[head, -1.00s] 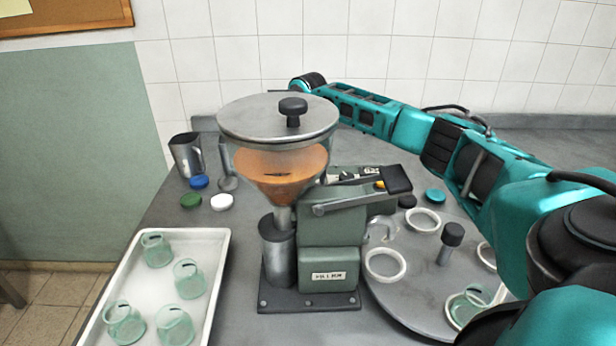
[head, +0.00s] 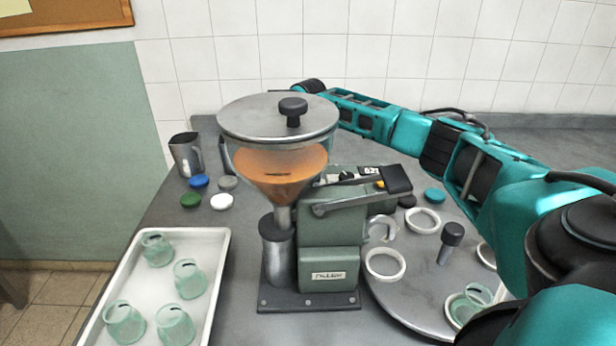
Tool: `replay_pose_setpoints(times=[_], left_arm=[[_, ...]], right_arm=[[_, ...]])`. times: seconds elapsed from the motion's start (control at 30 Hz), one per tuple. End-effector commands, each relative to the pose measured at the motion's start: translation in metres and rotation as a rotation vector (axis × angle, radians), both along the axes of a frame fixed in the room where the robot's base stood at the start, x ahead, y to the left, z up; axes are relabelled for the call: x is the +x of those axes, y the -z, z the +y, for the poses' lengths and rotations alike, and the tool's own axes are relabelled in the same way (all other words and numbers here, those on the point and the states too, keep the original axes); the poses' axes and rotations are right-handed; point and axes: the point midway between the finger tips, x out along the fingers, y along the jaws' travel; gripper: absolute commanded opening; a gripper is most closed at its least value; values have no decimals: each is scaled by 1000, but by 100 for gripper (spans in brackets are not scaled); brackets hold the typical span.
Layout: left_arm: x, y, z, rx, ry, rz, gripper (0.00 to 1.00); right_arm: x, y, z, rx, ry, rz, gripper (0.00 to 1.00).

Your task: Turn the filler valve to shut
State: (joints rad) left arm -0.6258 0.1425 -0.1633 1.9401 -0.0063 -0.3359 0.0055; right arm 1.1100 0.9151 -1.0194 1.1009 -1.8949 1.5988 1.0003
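The green filler (head: 330,240) stands on a dark base plate, with a lidded hopper (head: 280,175) of orange contents above a metal cylinder (head: 277,250). A grey lever (head: 345,197) with a black grip (head: 397,180) slants up to the right on its side. I cannot tell for certain which part is the valve, or its setting. My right arm comes in from the right and passes behind the filler; its gripper is hidden there. A narrow grey piece (head: 225,155) shows at the hopper's left edge; I cannot tell what it is. My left gripper is out of view.
A white tray (head: 222,260) with several glass jars stands at the front left. Lids and a metal jug (head: 186,155) are behind it. A round turntable (head: 415,300) with white rings and a jar (head: 478,296) is at the right. A wall closes the back.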

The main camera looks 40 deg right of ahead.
Motion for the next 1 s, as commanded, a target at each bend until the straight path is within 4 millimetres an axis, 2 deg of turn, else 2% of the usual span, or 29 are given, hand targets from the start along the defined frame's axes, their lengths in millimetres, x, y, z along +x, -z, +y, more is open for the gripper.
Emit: replay_pose_setpoints(times=[0.27,0.47,1.0], left_arm=[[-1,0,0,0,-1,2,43],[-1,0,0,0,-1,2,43],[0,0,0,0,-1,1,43]], right_arm=[[0,0,0,0,-18,0,3],[0,0,0,0,-100,0,3],[-1,-1,-1,1,-574,1,3]])
